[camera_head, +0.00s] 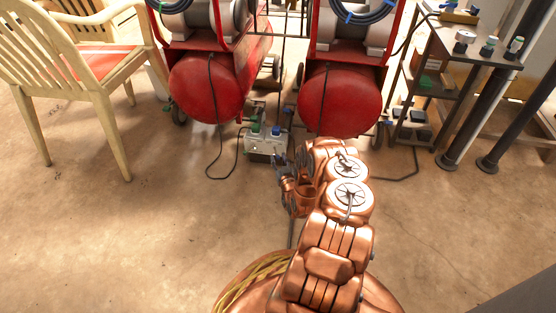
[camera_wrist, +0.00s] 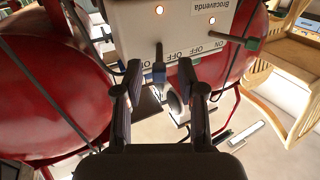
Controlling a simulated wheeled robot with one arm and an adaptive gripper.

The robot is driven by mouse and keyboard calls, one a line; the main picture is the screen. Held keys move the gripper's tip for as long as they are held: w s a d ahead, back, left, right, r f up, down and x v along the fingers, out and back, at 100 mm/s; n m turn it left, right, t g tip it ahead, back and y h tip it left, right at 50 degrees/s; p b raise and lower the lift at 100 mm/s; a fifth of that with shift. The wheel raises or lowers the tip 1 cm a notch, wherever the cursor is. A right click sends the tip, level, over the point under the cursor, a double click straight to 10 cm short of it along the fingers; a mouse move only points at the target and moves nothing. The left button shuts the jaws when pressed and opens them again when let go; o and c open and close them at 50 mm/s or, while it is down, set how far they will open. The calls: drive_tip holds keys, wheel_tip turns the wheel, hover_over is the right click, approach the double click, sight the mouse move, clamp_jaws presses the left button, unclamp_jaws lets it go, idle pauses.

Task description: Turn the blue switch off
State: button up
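The blue switch (camera_wrist: 158,72) is a short lever with a blue tip on a pale control box (camera_wrist: 175,30). In the wrist view it shows upside down, between and just beyond the fingertips of my gripper (camera_wrist: 160,90). The fingers are spread apart with nothing between them, and I see no contact with the lever. OFF and ON labels are printed along the box edge; which label the lever sits at is unclear. In the head view the blue switch (camera_head: 276,131) is on top of the box (camera_head: 262,146), just beyond my gripper (camera_head: 279,164).
A green switch (camera_wrist: 250,44) is on the same box, to the right in the wrist view. Red tanks (camera_head: 206,88) (camera_head: 340,98) stand behind on both sides. A black cable (camera_head: 222,176) lies on the floor. A wooden chair (camera_head: 95,85) is left, a shelf (camera_head: 432,95) right.

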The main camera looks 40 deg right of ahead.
drive_tip(key=shift+w+d, duration=0.4)
drive_tip(key=shift+w, duration=0.2)
drive_tip(key=shift+c, duration=0.2)
clamp_jaws()
